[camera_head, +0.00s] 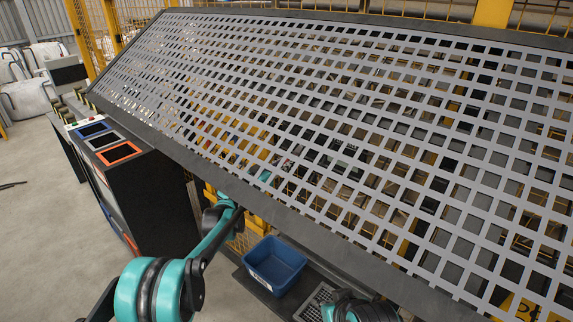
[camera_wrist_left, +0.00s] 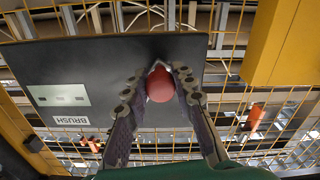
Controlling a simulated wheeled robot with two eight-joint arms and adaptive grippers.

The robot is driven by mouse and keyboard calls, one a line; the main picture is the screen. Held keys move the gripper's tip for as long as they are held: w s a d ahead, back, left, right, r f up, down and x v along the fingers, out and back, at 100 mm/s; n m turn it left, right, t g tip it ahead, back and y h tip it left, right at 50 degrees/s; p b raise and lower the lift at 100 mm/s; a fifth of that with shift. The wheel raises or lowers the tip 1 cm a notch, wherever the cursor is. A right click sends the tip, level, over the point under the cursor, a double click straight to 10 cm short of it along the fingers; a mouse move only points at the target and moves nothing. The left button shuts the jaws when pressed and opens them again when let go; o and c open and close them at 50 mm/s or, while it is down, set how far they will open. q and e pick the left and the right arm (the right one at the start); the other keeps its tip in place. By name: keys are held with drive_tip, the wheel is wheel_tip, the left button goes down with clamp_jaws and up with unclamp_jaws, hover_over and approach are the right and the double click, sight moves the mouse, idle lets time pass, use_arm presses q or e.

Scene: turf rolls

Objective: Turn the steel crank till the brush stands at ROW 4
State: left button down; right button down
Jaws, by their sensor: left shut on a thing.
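A red round knob (camera_wrist_left: 160,86) shows in the left wrist view in front of a dark panel (camera_wrist_left: 95,65) with a white "BRUSH" label (camera_wrist_left: 70,120). My left gripper (camera_wrist_left: 160,72) is shut on this red knob, one finger on each side. The steel crank's arm is not visible behind the knob and fingers. A pale plate (camera_wrist_left: 58,95) with small dark marks is on the panel; I cannot read a row on it. In the head view my left arm reaches under the sloped grid table, which hides most of the gripper. The brush cannot be made out. My right gripper is out of view.
The perforated metal table (camera_head: 238,178) fills most of the head view. A blue bin (camera_head: 275,265) stands below its front edge. A dark cabinet (camera_head: 140,190) with framed panels stands at left. Yellow mesh fencing surrounds the place.

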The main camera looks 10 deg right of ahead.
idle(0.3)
use_arm(q)
drive_tip(key=c, duration=1.2)
unclamp_jaws()
drive_tip(key=v, duration=1.2)
